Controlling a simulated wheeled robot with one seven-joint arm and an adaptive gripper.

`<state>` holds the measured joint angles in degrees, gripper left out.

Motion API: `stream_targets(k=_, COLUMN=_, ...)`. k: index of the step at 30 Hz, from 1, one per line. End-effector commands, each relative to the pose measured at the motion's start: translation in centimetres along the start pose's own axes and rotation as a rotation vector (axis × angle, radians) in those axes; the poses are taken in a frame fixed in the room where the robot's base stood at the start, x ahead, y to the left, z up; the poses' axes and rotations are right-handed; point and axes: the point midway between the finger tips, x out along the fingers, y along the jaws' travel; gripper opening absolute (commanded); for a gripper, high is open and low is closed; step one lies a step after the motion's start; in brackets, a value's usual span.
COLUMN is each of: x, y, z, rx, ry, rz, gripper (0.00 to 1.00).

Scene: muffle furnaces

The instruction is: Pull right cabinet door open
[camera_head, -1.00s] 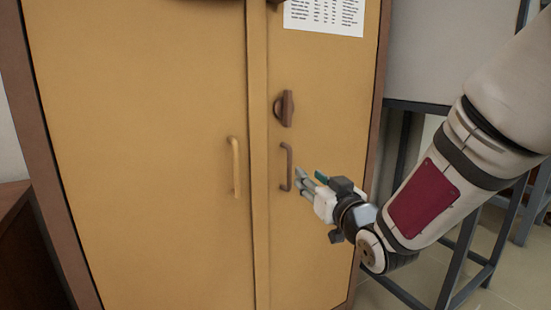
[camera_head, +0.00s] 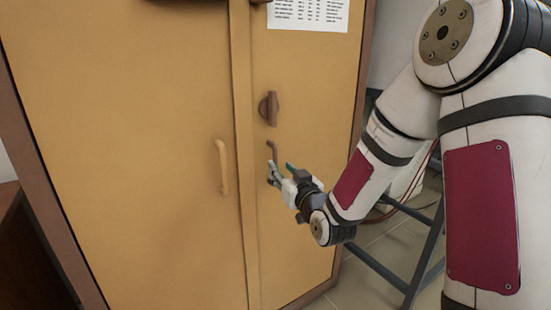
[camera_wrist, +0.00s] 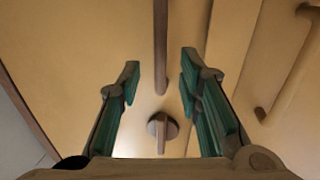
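The yellow cabinet's right door (camera_head: 305,80) appears shut, flush beside the left door (camera_head: 120,130). Its dark brown vertical handle (camera_head: 272,149) sits below a brown knob (camera_head: 269,108). My gripper (camera_head: 272,172) is at this handle and hides its lower part in the head view. In the wrist view the green-padded fingers (camera_wrist: 160,66) are open, one on each side of the handle (camera_wrist: 160,40), with gaps to both. Whether the bar lies fully between the tips in depth is unclear. The knob also shows in the wrist view (camera_wrist: 162,126).
The left door's pale handle (camera_head: 221,168) is close to the left of my gripper. A printed sheet (camera_head: 308,12) is on the upper right door. A dark metal stand (camera_head: 385,270) and reddish cables (camera_head: 405,205) are right of the cabinet, near my arm.

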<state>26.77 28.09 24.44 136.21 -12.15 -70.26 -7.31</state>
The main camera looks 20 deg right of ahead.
Motion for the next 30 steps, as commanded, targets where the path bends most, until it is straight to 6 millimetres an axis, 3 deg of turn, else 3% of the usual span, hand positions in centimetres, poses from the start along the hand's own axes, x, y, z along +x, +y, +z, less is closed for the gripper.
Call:
stream_targets(k=3, x=2.2, y=-0.1, z=-0.1, rx=0.002, ry=0.0, rz=-0.001, gripper=0.32)
stream_targets(k=9, x=4.5, y=0.0, z=-0.1, rx=0.0, ry=0.0, rz=0.0, gripper=0.32)
stream_targets(k=21, x=5.2, y=0.0, z=0.0, rx=0.0, ry=-0.001, rz=-0.001, gripper=0.32)
stream_targets(k=22, x=5.2, y=0.0, z=0.0, rx=0.0, ry=-0.001, rz=-0.001, gripper=0.3)
stream_targets(k=26, x=5.2, y=0.0, z=0.0, rx=0.0, ry=-0.001, rz=-0.001, gripper=0.01)
stream_targets(k=30, x=5.2, y=0.0, z=0.0, rx=0.0, ry=-0.001, rz=-0.001, gripper=0.0)
